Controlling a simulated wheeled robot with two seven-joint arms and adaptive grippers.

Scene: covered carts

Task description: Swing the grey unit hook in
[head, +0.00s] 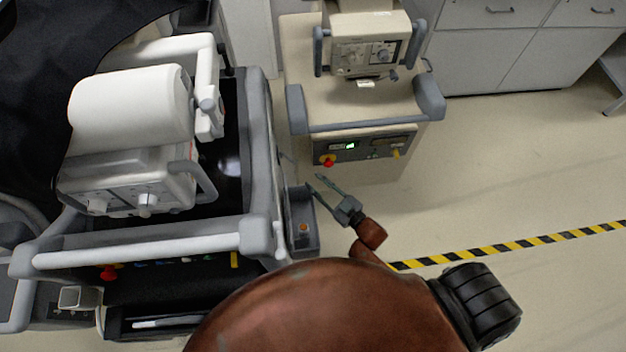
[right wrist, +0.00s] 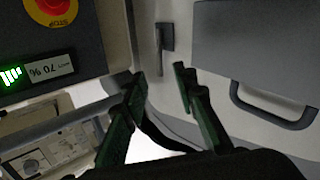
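My right gripper (head: 315,182) is in the head view, in the gap just below the front panel of the beige cart (head: 350,90) with grey bumpers. Its two slim green fingers are apart with nothing between them. They also show apart in the right wrist view (right wrist: 158,80). Beyond the fingertips there, a small dark grey bracket with a narrow hanging lever (right wrist: 160,45) sits on a pale panel. It looks like the hook, but I cannot be sure. The fingers appear short of it, with no contact visible. My left gripper is not in view.
A red stop button (right wrist: 52,6) and lit display are close at the wrist view's upper left; a grey panel with a handle (right wrist: 272,115) is at right. A large cart (head: 150,235) fills the head view's left. Open floor (head: 500,180) lies right.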

